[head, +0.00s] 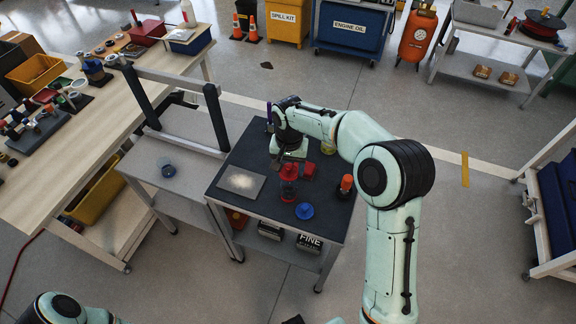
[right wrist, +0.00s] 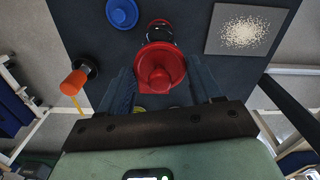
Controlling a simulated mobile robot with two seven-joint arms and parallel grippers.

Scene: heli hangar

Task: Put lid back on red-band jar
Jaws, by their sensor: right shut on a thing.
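A red lid with a round knob (right wrist: 160,68) sits between the two fingers of my right gripper (right wrist: 162,92), which is shut on it. In the head view the red lid (head: 289,170) shows just below my right gripper (head: 290,157). The red-band jar (head: 288,189) stands on the dark table top, under and slightly in front of the lid. In the right wrist view the jar (right wrist: 160,33) is partly covered by the lid. I cannot tell whether lid and jar touch. My left gripper is out of view.
A blue lid (head: 305,211) lies on the dark table top near its front. A black-and-orange item (head: 347,184) stands at the right, and a small red object (head: 309,171) is close right of the red lid. A speckled plate (head: 241,182) lies left of the jar.

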